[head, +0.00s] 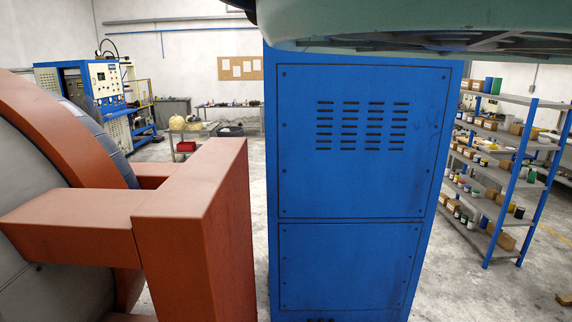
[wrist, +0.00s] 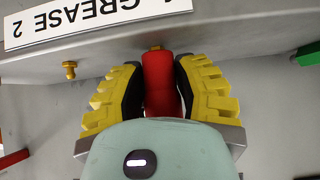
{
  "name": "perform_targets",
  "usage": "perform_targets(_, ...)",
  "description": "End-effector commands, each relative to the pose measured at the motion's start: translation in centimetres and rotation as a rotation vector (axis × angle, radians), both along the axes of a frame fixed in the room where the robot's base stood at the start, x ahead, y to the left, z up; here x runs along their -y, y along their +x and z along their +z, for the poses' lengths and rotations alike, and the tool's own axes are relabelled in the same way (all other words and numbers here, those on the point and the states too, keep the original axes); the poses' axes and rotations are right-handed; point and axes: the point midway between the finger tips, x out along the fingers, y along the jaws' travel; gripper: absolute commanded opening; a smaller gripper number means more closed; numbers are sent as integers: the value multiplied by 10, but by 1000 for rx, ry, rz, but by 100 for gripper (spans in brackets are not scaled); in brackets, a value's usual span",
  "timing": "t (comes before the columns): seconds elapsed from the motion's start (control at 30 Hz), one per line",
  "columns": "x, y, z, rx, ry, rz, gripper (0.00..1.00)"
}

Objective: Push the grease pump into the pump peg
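In the wrist view a red cylindrical grease pump (wrist: 163,84) stands between the two yellow-and-black fingers of my gripper (wrist: 160,80). The fingers are closed on its sides. The far end of the pump meets a brass-coloured tip (wrist: 155,48) at the edge of a grey panel. A second brass peg (wrist: 69,69) stands free on the panel to the left. A white label (wrist: 95,20) reading "GREASE 2" appears upside down above. The wrist view does not show how far the pump sits on its peg. The head view shows neither pump nor gripper.
In the head view a blue cabinet (head: 350,200) fills the middle, with an orange machine frame (head: 195,225) close at left. A shelf rack (head: 515,150) stands at right. In the wrist view a green part (wrist: 308,54) and a red part (wrist: 14,158) lie at the sides.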

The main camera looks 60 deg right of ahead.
Motion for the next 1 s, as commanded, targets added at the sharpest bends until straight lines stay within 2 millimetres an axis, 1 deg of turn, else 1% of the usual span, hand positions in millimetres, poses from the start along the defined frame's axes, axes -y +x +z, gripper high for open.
perform_targets(0.03, 1, 1, 0, 0, 0, -3, 22)
perform_targets(0.2, 1, 0, 0, 0, 0, -1, 5)
perform_targets(0.27, 1, 0, 0, 0, 0, -1, 0)
perform_targets(0.57, 1, 1, 3, 1, 1, -1, 0)
perform_targets(1.0, 2, 1, 24, 2, 1, -4, 0)
